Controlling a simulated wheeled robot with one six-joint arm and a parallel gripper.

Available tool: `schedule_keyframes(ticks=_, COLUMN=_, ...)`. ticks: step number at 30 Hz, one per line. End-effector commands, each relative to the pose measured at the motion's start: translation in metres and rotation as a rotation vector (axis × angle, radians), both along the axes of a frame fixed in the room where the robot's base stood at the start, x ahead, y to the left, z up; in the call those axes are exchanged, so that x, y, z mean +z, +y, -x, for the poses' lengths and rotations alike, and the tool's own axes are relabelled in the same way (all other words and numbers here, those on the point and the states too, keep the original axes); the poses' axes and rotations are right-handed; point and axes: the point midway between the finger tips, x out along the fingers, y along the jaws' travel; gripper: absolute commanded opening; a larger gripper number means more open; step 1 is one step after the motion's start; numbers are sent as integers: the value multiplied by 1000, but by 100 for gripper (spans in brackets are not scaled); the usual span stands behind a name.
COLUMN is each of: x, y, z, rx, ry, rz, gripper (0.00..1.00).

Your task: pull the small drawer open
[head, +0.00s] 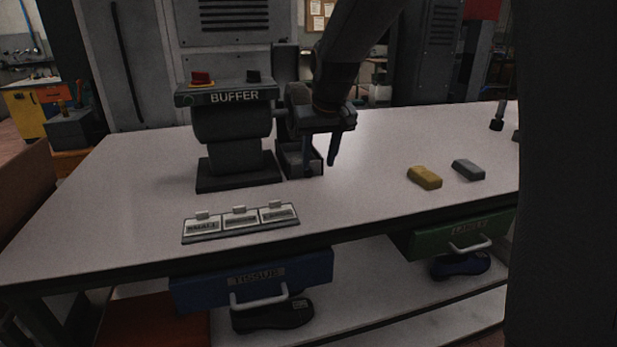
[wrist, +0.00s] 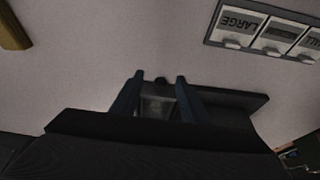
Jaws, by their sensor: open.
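Two drawers with pale bar handles hang under the bench's front edge. The blue drawer (head: 205,290) is at left centre with its handle (head: 260,300). The green drawer (head: 430,241) is at the right with its handle (head: 470,248). My gripper (head: 321,158) is open and points down over the bench beside the buffer machine, well behind and above both handles. In the wrist view my gripper (wrist: 158,88) has its fingers apart over a dark bin.
The buffer machine (head: 233,130) and an open dark bin (head: 291,160) stand behind. A card rack (head: 240,234) lies near the front edge. A yellow block (head: 424,177) and a grey block (head: 468,169) lie right. Dark shoes sit below the drawers. The bench's front middle is clear.

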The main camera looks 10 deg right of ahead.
Motion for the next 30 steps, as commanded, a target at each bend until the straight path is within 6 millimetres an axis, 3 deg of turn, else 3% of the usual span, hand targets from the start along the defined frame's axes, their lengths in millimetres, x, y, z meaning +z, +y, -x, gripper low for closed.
schedule_keyframes(ticks=1, x=2, y=5, z=-15, rx=6, ry=-15, rz=-1, gripper=41)
schedule_keyframes(ticks=4, x=10, y=9, z=-30, rx=14, ry=-31, rz=-2, gripper=41)
schedule_keyframes(ticks=8, x=5, y=11, z=-37, rx=16, ry=-33, rz=-3, gripper=41)
schedule_keyframes(ticks=21, x=-51, y=13, z=-58, rx=16, ry=-33, rz=-3, gripper=41)
schedule_keyframes(ticks=30, x=-60, y=14, z=-62, rx=15, ry=-34, rz=-2, gripper=41)
